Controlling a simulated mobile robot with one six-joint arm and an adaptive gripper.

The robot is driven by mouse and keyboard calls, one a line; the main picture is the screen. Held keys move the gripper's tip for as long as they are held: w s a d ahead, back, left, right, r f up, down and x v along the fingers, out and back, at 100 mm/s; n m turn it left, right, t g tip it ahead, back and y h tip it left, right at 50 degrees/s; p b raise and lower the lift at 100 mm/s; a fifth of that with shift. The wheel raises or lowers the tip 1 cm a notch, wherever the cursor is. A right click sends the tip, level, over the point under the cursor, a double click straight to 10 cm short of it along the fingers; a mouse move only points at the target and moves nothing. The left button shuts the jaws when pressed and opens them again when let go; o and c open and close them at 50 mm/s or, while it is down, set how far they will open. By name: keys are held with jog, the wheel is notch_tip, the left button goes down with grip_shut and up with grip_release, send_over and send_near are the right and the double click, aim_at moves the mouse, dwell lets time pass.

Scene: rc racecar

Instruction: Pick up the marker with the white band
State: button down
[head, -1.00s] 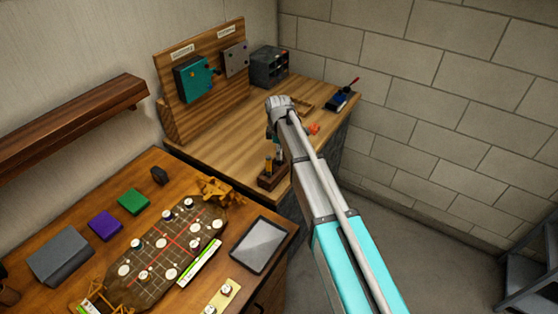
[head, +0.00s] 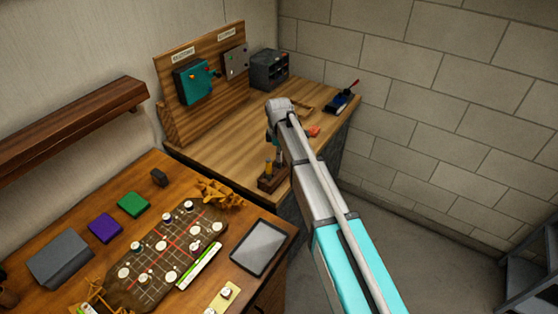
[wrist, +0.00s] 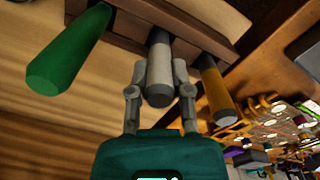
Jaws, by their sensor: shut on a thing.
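A dark wooden holder (wrist: 200,28) carries a green marker (wrist: 68,52), a pale grey-white marker (wrist: 159,62) with a dark grey end, and a yellow marker (wrist: 214,88). My gripper (wrist: 158,80) is shut on the pale middle marker, one finger on each side of it. In the wrist view, this marker still appears to stand in the holder. In the head view, the holder (head: 268,184) sits on the near edge of the light wooden bench, with the yellow marker (head: 268,167) visible. My arm hides part of the holder there.
The light bench (head: 215,150) carries a wooden panel (head: 185,115) with boxes, a dark grey box (head: 269,69) and a small orange item (head: 313,131). The lower brown table (head: 60,215) holds a game board (head: 150,262) and a tablet (head: 258,247).

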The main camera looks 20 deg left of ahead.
jog(key=shift+r, duration=0.1)
jog(key=shift+r+p, duration=0.95)
jog(key=shift+p, duration=0.1)
jog(key=s+d+r+p, duration=0.6)
jog(key=s+r+p, duration=0.5)
jog(key=s, duration=0.1)
jog(key=shift+s+d, duration=0.2)
jog(key=shift+f, duration=0.15)
